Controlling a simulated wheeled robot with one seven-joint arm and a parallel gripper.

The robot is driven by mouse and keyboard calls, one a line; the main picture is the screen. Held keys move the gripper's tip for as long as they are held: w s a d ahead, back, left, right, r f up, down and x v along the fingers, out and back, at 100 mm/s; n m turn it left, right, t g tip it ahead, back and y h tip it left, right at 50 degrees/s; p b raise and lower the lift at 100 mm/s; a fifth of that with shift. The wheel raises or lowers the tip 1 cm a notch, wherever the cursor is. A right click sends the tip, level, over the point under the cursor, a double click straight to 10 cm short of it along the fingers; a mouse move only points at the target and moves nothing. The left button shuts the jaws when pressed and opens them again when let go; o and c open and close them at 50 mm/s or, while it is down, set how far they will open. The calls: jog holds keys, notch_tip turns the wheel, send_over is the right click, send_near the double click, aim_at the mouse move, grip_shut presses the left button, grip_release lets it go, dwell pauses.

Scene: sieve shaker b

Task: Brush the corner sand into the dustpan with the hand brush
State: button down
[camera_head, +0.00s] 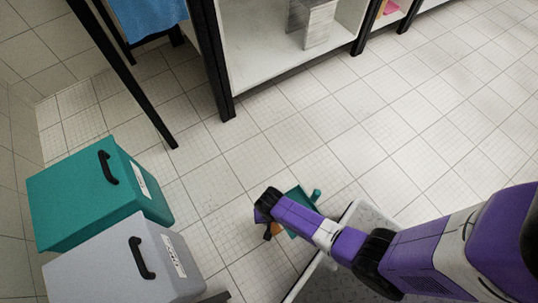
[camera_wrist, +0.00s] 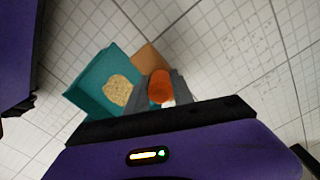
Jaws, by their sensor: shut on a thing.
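The hand brush (camera_wrist: 160,86) has an orange handle, seen nearly end-on between my fingers in the wrist view, with a tan-orange head (camera_wrist: 148,58) beyond it. My gripper (camera_wrist: 158,96) is shut on the handle. The teal dustpan (camera_wrist: 88,84) lies on the floor just left of the brush, and a pale tan pile of sand (camera_wrist: 118,90) shows in it. In the head view the dustpan (camera_head: 299,196) is partly hidden behind my arm. A bit of the orange brush (camera_head: 275,229) shows beside my gripper (camera_head: 268,231). The brush's contact with the floor cannot be told.
A teal box (camera_head: 80,195) and a grey box (camera_head: 110,265), both with black handles, stand at the left. A shelf unit with black posts (camera_head: 218,75) stands at the back. Open tiled floor (camera_head: 400,110) lies at the right and between them.

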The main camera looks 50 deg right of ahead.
aim_at(274, 225)
jog(key=shift+s+a+f, duration=0.1)
jog(key=shift+s+a, duration=0.5)
jog(key=shift+s, duration=0.15)
jog(key=shift+f, duration=0.1)
jog(key=shift+f+b, duration=0.85)
jog(key=shift+f, duration=0.2)
jog(key=shift+s+d, duration=0.15)
jog(key=shift+d, duration=0.3)
jog(key=shift+s+d+p, duration=0.1)
jog(key=shift+d+p, duration=0.25)
jog(key=shift+d, duration=0.1)
jog(key=shift+r, duration=0.1)
